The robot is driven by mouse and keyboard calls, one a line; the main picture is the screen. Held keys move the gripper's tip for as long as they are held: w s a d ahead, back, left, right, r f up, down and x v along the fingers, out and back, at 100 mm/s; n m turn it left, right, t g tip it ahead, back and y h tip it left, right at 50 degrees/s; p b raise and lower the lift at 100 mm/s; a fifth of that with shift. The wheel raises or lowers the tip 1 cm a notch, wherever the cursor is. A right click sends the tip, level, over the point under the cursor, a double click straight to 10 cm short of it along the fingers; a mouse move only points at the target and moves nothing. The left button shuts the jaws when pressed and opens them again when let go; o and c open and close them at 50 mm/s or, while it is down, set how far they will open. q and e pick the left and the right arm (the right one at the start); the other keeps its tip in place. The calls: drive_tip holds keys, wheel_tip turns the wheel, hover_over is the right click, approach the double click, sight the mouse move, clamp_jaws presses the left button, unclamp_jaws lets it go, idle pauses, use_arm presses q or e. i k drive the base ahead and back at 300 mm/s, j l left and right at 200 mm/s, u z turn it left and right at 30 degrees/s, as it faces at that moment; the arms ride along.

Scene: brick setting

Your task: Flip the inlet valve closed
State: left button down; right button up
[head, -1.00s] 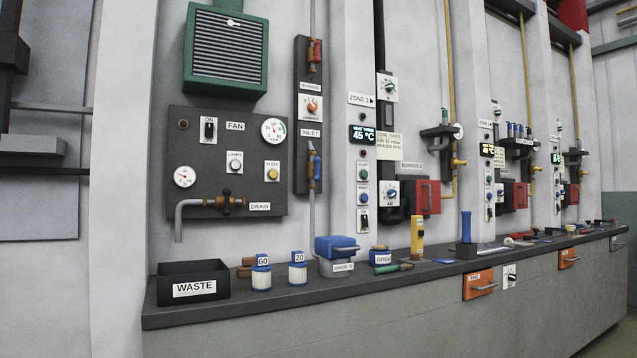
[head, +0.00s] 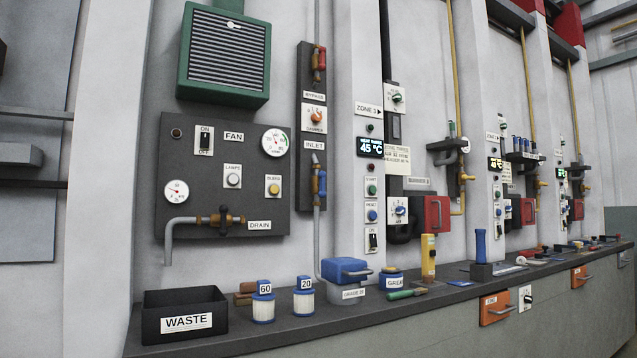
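The inlet valve (head: 321,184) is on the dark vertical panel in the head view, just below the INLET label (head: 313,145). It has a brass body on a vertical pipe and a blue lever. The lever lies along the pipe. Above it on the same panel are a red-handled valve (head: 320,60) by the BYPASS label and an orange damper knob (head: 316,117). Neither of my grippers shows in this view.
A dark counter (head: 240,337) runs along the wall below. It carries the WASTE bin (head: 185,318), two filter cartridges, a blue-lidded container (head: 345,270) under the inlet pipe, and a yellow device (head: 428,258). The fan panel (head: 185,145) is left of the valve panel.

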sight(321, 175)
drive_tip(key=i+l, duration=0.15)
drive_tip(key=i, duration=0.6)
drive_tip(key=i+l+z, duration=0.15)
drive_tip(key=i, duration=0.6)
